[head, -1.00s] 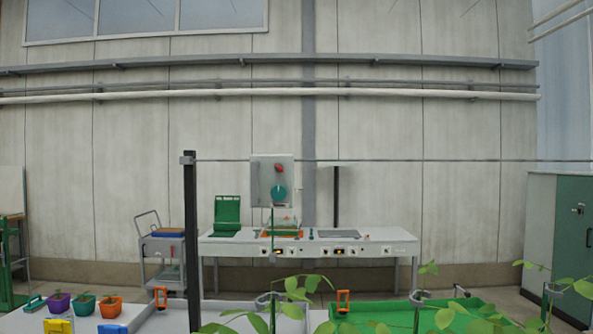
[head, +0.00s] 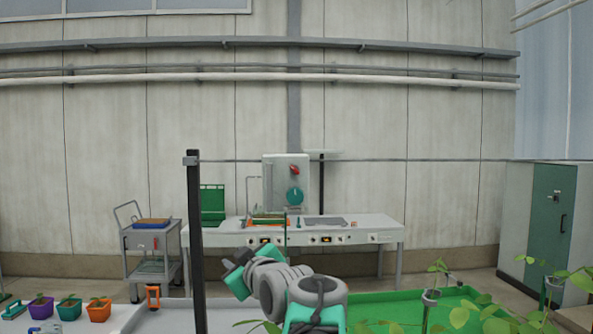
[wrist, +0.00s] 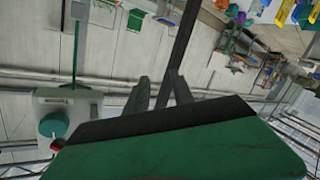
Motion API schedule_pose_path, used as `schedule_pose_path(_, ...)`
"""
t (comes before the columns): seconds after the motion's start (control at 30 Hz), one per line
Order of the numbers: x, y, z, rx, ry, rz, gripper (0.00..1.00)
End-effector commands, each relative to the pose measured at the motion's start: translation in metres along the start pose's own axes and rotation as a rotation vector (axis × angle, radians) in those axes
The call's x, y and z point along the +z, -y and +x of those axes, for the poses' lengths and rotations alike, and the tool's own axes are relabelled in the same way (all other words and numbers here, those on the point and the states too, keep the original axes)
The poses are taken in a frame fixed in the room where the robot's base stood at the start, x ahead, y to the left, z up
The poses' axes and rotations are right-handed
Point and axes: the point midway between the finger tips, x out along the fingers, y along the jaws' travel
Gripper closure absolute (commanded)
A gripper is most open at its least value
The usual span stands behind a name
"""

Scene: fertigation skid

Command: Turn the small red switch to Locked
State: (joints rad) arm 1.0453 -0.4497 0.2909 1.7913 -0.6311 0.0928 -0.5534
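A pale control box (head: 276,183) stands upright at the back of the white bench. On its face are a red switch (head: 295,170) and, below it, a larger round teal knob (head: 295,196). The red switch's setting and any labels are too small to read. In the wrist view the box (wrist: 82,108) appears turned, with the teal knob (wrist: 53,124) and the red switch (wrist: 57,145) at lower left. My gripper (head: 238,262) is raised in front of the bench, well short of the box. In the wrist view its fingers (wrist: 159,90) are apart with nothing between them.
A dark post (head: 196,240) stands close on the left. A long white bench (head: 375,228) carries a green rack (head: 212,205) and small instruments. A grey trolley (head: 150,262) is left of it. A green tray (head: 385,308) with plants lies in front; a green-doored cabinet (head: 548,215) stands right.

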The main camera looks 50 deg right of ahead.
Motion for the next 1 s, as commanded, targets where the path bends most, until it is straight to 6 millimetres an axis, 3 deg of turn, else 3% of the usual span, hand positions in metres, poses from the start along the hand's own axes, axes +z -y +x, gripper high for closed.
schedule_pose_path(0.03,-0.016,-0.062,-0.016,0.105,-0.053,-0.060,0.71)
schedule_pose_path(0.1,-0.036,-0.123,-0.042,0.220,-0.130,-0.156,0.71)
schedule_pose_path(0.2,-0.055,-0.175,-0.075,0.331,-0.196,-0.260,0.71)
schedule_pose_path(0.23,-0.059,-0.183,-0.082,0.350,-0.209,-0.279,0.71)
schedule_pose_path(0.37,-0.069,-0.199,-0.088,0.383,-0.232,-0.316,0.71)
schedule_pose_path(0.7,-0.088,-0.218,-0.033,0.381,-0.232,-0.312,0.71)
schedule_pose_path(1.0,-0.087,-0.220,-0.022,0.383,-0.229,-0.314,0.71)
